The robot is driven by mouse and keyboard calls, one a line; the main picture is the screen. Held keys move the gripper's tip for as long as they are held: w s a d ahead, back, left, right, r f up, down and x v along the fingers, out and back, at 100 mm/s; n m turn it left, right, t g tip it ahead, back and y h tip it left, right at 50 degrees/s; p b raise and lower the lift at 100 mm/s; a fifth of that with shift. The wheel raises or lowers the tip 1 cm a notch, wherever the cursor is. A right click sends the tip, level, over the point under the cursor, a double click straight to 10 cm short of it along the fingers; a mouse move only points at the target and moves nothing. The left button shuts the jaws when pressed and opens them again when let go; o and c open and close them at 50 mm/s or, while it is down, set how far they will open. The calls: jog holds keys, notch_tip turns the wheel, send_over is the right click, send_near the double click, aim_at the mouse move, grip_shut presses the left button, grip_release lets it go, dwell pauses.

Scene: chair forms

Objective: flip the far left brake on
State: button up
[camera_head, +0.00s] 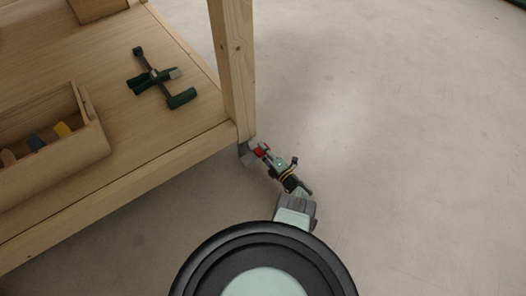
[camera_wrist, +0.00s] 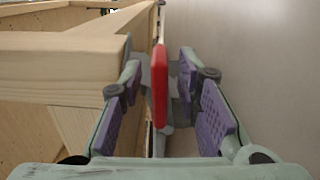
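The red brake lever (camera_head: 262,152) sits at the foot of the wooden bench's corner leg, beside a grey caster (camera_head: 246,155). In the wrist view the red lever (camera_wrist: 161,86) stands upright, with grey parts behind it. My gripper (camera_head: 271,160) is low at that corner. In the wrist view its two purple-padded fingers (camera_wrist: 163,88) are spread, one on each side of the lever, with a visible gap to it. The caster wheel is mostly hidden.
The wooden bench (camera_head: 190,151) fills the left; its rail (camera_wrist: 55,64) runs close beside my left finger. A green clamp-like tool (camera_head: 153,76) and a wooden box of several items (camera_head: 91,125) lie on its shelf. The floor (camera_head: 420,150) to the right is clear.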

jog(key=shift+w+a, duration=0.1)
jog(key=shift+w, duration=0.05)
grip_shut()
dwell(0.4)
